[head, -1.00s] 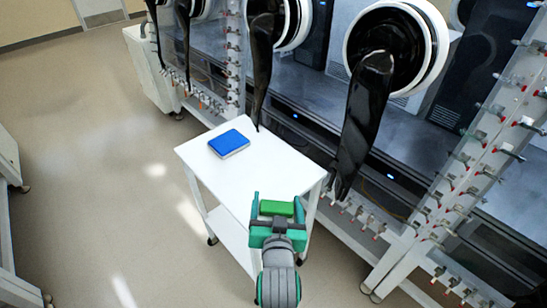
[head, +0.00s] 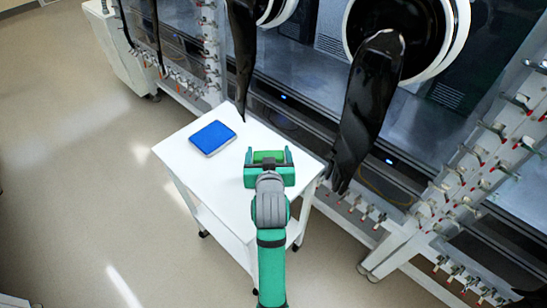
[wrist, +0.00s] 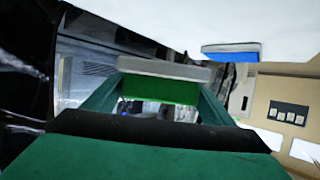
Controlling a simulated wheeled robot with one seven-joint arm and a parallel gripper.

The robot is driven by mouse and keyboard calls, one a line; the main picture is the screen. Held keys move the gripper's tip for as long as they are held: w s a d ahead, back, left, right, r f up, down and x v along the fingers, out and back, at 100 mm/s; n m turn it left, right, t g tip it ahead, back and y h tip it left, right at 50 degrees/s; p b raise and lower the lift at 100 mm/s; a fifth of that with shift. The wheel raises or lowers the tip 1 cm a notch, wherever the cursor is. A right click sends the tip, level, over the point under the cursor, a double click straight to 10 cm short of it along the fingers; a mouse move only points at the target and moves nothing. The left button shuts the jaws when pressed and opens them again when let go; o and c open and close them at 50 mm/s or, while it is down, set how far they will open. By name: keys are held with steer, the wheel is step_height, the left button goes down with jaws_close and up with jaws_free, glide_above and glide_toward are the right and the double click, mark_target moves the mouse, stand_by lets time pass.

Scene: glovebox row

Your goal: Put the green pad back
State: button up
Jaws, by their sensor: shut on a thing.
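The green pad (head: 268,156) is held between the fingers of my gripper (head: 268,158), over the right part of the white cart's top (head: 232,176) in the head view. In the wrist view the pad (wrist: 160,88) shows a green face and a grey-white layer, with my gripper's fingers (wrist: 158,98) on both sides of it. My gripper is shut on it. I cannot tell whether the pad touches the cart top.
A blue pad (head: 213,137) lies on the cart's left part; it also shows in the wrist view (wrist: 232,55). Black gloves (head: 368,105) hang from the glovebox close behind the cart. A rail with several valves (head: 365,212) is to the right. Floor at left is clear.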

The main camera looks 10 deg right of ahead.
steer(key=w+d+f, duration=0.1)
steer(key=f, duration=0.1)
steer(key=w+d+f, duration=0.1)
steer(key=w+f, duration=0.1)
steer(key=w+d+f, duration=0.1)
steer(key=w+f, duration=0.1)
steer(key=shift+d+f, duration=0.1)
steer(key=shift+f, duration=0.2)
steer(key=shift+a+f, duration=0.2)
steer(key=shift+f, duration=1.25)
steer(key=o, duration=1.1)
steer(key=shift+f, duration=0.1)
steer(key=shift+c, duration=0.2)
steer(key=v, duration=1.2)
steer(key=shift+w, duration=0.15)
